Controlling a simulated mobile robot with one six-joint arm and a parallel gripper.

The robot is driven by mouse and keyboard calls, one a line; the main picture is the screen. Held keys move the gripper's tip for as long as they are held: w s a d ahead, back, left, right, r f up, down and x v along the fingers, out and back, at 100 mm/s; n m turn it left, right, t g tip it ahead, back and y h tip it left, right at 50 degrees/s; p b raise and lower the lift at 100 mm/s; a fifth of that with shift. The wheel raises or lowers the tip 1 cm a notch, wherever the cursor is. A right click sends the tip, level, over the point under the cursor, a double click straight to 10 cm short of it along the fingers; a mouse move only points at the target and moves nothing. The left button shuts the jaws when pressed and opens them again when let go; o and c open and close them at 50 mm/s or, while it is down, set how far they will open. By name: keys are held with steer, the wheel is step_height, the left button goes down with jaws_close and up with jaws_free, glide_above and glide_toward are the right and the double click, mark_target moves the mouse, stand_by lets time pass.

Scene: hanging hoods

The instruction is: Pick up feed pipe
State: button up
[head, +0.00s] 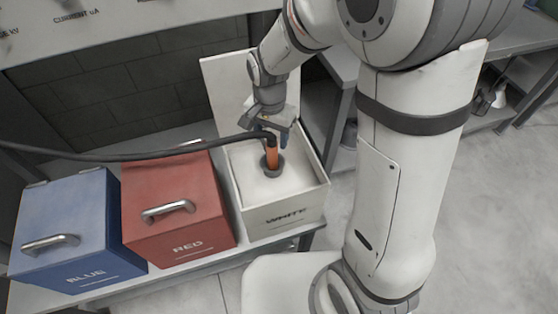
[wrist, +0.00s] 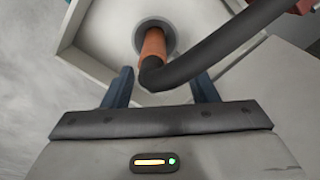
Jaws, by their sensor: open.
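The feed pipe (head: 271,155) is orange with a black hose bending off its top. It stands upright in a dark round socket (head: 272,168) inside the open white box (head: 284,220). In the wrist view the feed pipe (wrist: 152,46) shows between the lines of my two blue fingers, its lower end in the grey ring (wrist: 168,28). My gripper (head: 274,136) is above the box at the pipe's top; it also shows in the wrist view (wrist: 162,88). It is open, with a gap on each side of the pipe. I cannot tell how deep the fingers reach along it.
The black hose (head: 110,155) runs left over a shut red box (head: 180,200) and a shut blue box (head: 70,230). The white box's lid (head: 225,88) stands raised behind it. A grey control panel (head: 130,20) is above. Open floor (head: 500,200) lies to the right.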

mark_target(272, 142)
steer(key=f, duration=0.4)
steer(key=shift+s, duration=0.4)
steer(key=shift+f, duration=0.45)
steer(key=shift+c, duration=0.4)
jaws_close()
